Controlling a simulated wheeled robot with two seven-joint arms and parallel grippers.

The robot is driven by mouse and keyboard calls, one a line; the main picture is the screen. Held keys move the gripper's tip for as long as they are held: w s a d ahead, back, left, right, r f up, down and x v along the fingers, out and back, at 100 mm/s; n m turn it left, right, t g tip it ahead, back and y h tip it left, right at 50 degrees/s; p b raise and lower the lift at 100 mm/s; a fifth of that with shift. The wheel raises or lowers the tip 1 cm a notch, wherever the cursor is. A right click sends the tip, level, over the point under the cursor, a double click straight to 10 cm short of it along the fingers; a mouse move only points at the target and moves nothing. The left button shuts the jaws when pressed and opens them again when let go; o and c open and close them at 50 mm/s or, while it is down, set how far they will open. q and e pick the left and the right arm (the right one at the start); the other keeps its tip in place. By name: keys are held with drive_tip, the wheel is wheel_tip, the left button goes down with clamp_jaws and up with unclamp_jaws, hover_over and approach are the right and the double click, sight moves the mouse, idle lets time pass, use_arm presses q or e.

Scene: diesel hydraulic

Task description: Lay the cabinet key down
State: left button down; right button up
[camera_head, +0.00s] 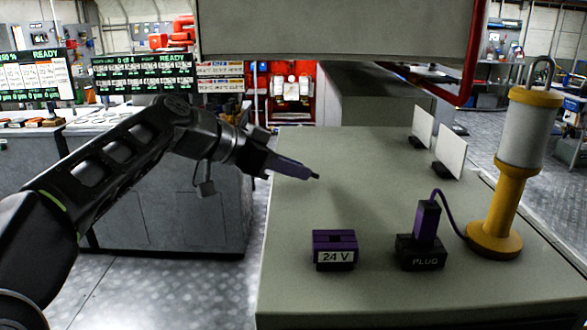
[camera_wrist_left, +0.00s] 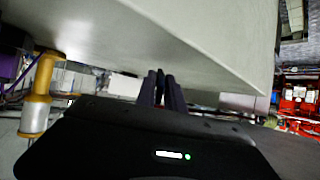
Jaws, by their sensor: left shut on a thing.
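My left gripper (camera_head: 305,175) hangs above the left part of the grey-green cabinet top (camera_head: 380,150), its fingers pointing right. It is shut on a small dark piece, which I take to be the cabinet key (camera_head: 315,177); only a short end shows past the fingertips. In the left wrist view the closed fingers (camera_wrist_left: 160,88) show with a dark piece between them, its shape too small to tell. A soft shadow lies on the top below the gripper, apart from it. My right gripper is not in view.
A purple and black "24 V" block (camera_head: 335,260), a "PLUG" block (camera_head: 421,252) with a purple plug and cable, and a yellow-white lamp-like post (camera_head: 510,180) stand at the front right. Two white cards (camera_head: 450,152) stand at the back right. The middle is clear.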

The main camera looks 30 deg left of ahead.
use_arm(q)
drive_tip(key=shift+f, duration=0.15)
idle(0.3)
drive_tip(key=c, duration=1.3)
unclamp_jaws()
drive_tip(key=shift+c, duration=0.2)
drive_tip(key=shift+a, duration=0.1)
drive_tip(key=v, duration=0.7)
drive_tip(key=shift+s+r+b, duration=0.2)
drive_tip(key=shift+s+b, duration=0.1)
drive_tip(key=shift+a, duration=0.1)
